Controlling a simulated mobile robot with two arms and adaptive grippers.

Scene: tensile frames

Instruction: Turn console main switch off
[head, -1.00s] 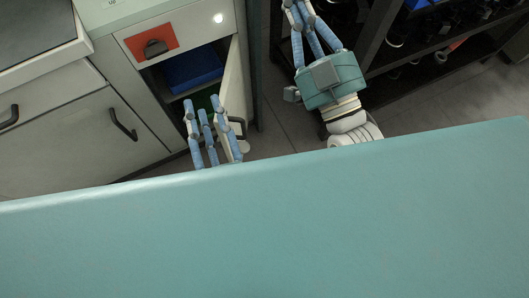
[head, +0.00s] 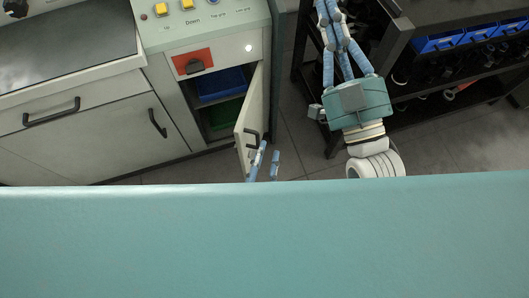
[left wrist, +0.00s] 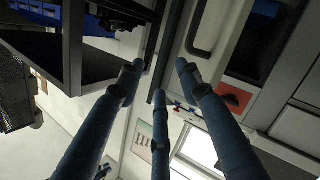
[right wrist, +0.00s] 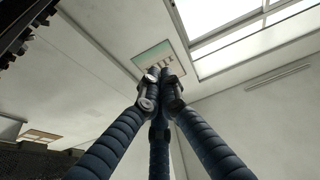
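The console (head: 225,35) stands at the upper left in the head view. Its main switch is a dark rotary knob (head: 194,66) on a red plate (head: 179,62); the plate also shows at the right of the left wrist view (left wrist: 238,96). I cannot tell the knob's setting. My left gripper (head: 267,155) is open and empty, its fingertips by the console's open door (head: 253,112), away from the knob. Its fingers are spread in the left wrist view (left wrist: 160,75). My right gripper (right wrist: 158,75) has its fingers together with nothing between them. In the head view it is farther right.
The open door juts toward me, below and right of the switch. Blue (head: 220,84) and green bins sit inside the console. A black shelf rack (head: 440,70) with blue bins stands at the right. Bare floor (head: 300,130) lies between. A teal surface fills the bottom.

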